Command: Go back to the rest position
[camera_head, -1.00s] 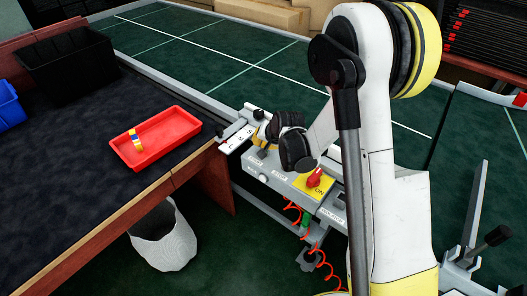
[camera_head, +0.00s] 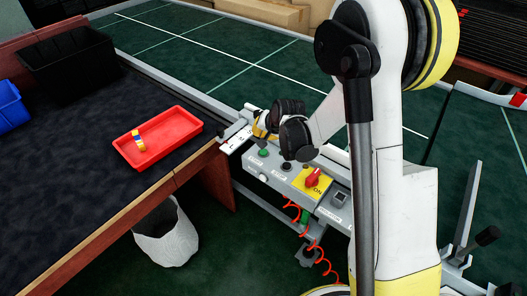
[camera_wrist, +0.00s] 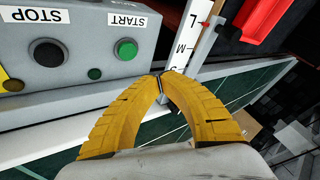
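My gripper (camera_wrist: 160,78) has yellow curved fingers whose tips meet with nothing visible between them. In the wrist view the tips appear in front of the lower end of a white scale (camera_wrist: 181,62) marked L, M and S. I cannot tell whether they touch it. In the head view my wrist hangs over the back of the control box (camera_head: 290,180), near the scale (camera_head: 238,138), and the fingers are mostly hidden behind it.
The box carries a green START button (camera_wrist: 125,49), a black STOP button (camera_wrist: 46,52) and a red knob (camera_head: 313,177). A white bin (camera_head: 170,245) is below. The green conveyor (camera_head: 200,45) lies behind.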

